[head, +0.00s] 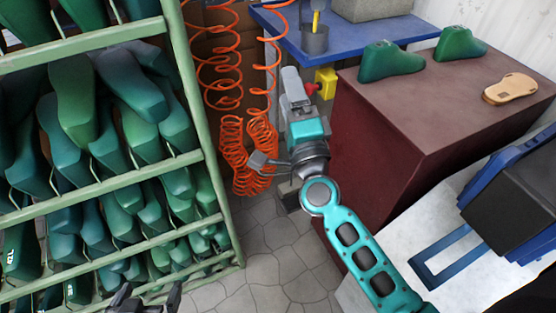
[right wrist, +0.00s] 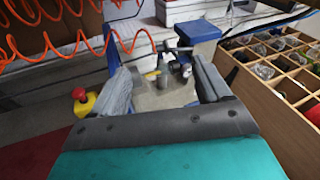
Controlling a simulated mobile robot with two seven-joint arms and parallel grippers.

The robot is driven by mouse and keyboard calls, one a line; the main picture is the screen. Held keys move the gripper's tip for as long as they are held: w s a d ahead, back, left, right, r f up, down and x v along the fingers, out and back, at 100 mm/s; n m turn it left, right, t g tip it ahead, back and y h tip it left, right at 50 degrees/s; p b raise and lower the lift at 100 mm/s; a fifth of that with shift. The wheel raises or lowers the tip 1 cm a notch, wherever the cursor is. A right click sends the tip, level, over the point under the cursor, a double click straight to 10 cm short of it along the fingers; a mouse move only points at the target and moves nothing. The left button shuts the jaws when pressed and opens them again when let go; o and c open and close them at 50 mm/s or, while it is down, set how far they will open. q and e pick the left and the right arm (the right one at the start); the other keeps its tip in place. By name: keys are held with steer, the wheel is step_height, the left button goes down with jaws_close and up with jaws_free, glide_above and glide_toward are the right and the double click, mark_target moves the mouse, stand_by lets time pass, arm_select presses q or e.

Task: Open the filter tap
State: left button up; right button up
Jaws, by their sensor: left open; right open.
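My right gripper (head: 295,84) reaches away from me beside the dark red cabinet in the head view. In the right wrist view its two grey fingers (right wrist: 164,88) are apart, with nothing held between them. Beyond and between them is a small metal fitting (right wrist: 163,79) with a dark crossbar and round parts, probably the filter tap. I cannot tell its handle's position or whether the fingers touch it. In the head view the gripper and arm hide that spot. My left gripper (head: 146,299) is open and empty at the bottom edge of the head view.
Orange coiled hoses (head: 245,150) hang just left of the right gripper. A red button on a yellow box (head: 325,82) is close on its right. The dark red cabinet (head: 400,110) and the green rack of shoe lasts (head: 222,190) flank the open stone floor (head: 275,245).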

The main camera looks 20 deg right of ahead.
steer(key=s+a+f+n+g+y, duration=0.4)
steer(key=s+f+n+y, duration=0.1)
steer(key=f+n, duration=0.5)
steer(key=shift+s+f+n+g+y, duration=0.3)
steer(key=shift+s+n+y, duration=0.15)
steer(key=shift+n, duration=0.75)
steer(key=shift+a+r, duration=0.1)
steer(key=s+d+f+n+g+h+p, duration=0.1)
steer(key=s+d+f+n+g+p, duration=0.1)
steer(key=s+f+n+g+p, duration=0.1)
steer(key=s+d+f+n+g+h+p, duration=0.1)
steer(key=s+d+f+n+g+p, duration=0.2)
steer(key=s+f+n, duration=0.2)
steer(key=s+f, duration=0.1)
steer(key=s, duration=0.2)
steer(key=shift+s+f+g+h, duration=0.3)
steer(key=shift+s+f+h, duration=0.05)
steer(key=shift+f, duration=0.05)
